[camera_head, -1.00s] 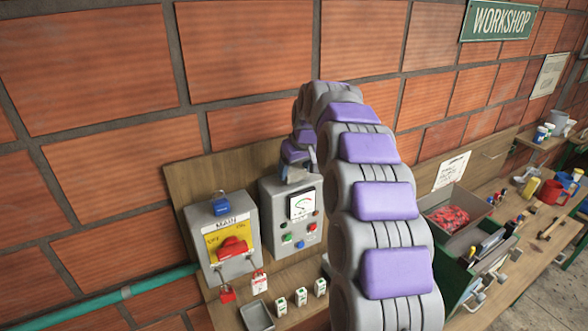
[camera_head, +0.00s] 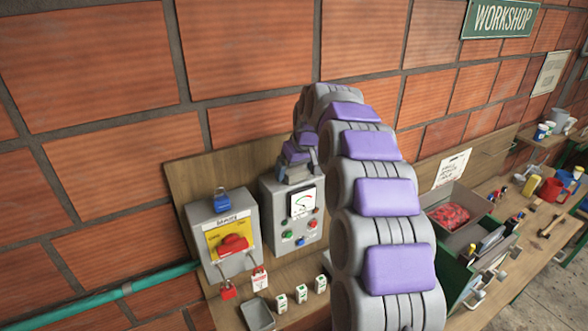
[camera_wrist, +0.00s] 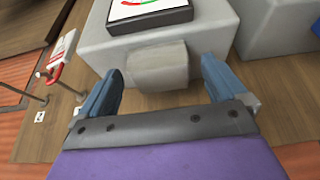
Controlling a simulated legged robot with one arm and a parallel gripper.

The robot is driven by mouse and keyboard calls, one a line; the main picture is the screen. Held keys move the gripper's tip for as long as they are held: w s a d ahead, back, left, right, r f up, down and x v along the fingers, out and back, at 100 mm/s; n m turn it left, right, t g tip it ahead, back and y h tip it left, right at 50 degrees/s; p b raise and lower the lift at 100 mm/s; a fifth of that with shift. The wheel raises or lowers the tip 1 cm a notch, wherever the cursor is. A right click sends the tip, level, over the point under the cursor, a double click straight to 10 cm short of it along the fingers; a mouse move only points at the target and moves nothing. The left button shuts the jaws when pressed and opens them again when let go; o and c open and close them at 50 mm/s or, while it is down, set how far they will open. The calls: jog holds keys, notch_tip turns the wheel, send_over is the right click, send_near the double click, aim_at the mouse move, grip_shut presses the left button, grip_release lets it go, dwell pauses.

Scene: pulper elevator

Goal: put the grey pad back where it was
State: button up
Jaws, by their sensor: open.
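In the wrist view, a light grey block that looks like the grey pad (camera_wrist: 158,66) sits against the near face of the grey meter box (camera_wrist: 215,30). My gripper (camera_wrist: 162,78) is open, with one blue-grey finger on each side of the block. A gap shows between the block and each finger. In the head view my gripper (camera_head: 297,158) is just above the top of the meter box (camera_head: 283,215). A small grey shape shows under it there, partly hidden by the gripper.
Left of the meter box is the switch box (camera_head: 228,262) with a red handle, a blue padlock (camera_head: 221,200) on top. Red padlocks, small white-and-green blocks and a grey tray (camera_head: 258,316) lie in front. A cluttered bench is at right; the brick wall is close behind.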

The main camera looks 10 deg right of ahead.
jog(key=shift+r, duration=0.45)
jog(key=b+v, duration=0.1)
jog(key=v, duration=1)
jog(key=shift+r, duration=0.2)
jog(key=shift+s, duration=0.25)
jog(key=s+f+m+g, duration=0.1)
jog(key=s+f, duration=0.5)
jog(key=s, duration=0.9)
jog(key=s+a+f+m+g+h, duration=0.1)
jog(key=s+f+g, duration=0.2)
jog(key=s+f, duration=0.4)
jog(key=s+f+m+g, duration=0.1)
jog(key=s+f, duration=0.6)
jog(key=s, duration=1.8)
jog(key=shift+s+a+m+g, duration=0.2)
jog(key=shift+a+m+g, duration=0.1)
jog(key=shift+g, duration=0.3)
jog(key=shift+f+b, duration=0.1)
jog(key=shift+b, duration=0.2)
notch_tip(320, 180, down, 22)
jog(key=b, duration=2.2)
jog(key=shift+a, duration=0.2)
